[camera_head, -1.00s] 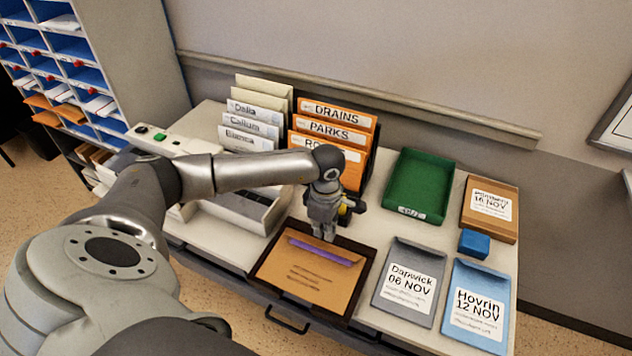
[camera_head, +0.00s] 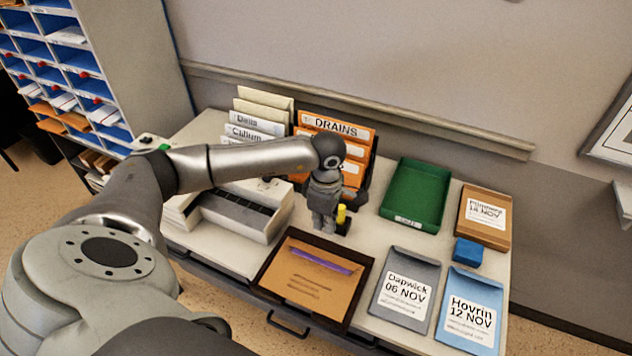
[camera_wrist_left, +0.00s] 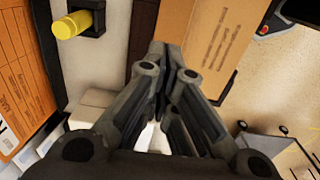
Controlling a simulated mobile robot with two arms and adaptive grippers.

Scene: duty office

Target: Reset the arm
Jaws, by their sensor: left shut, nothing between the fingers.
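My left arm reaches in from the left across the desk in the head view. My left gripper (camera_head: 324,226) hangs fingers-down above the desk, behind the dark tray (camera_head: 262,284) and in front of the orange folders. It is shut and empty; its closed fingers (camera_wrist_left: 172,62) also show in the left wrist view. A brown envelope (camera_head: 310,280) with a purple strip lies in the dark tray. A yellow cylinder in a black holder (camera_head: 342,214) stands just right of the gripper and is partly hidden by it. My right gripper is not in view.
Orange folders (camera_head: 338,128) and pale folders (camera_head: 262,105) stand at the back. A green tray (camera_head: 415,195), a blue block (camera_head: 468,251), a grey envelope (camera_head: 404,290), a light blue envelope (camera_head: 468,312) and a brown parcel (camera_head: 484,215) are at right. A pigeonhole rack (camera_head: 75,65) stands at left.

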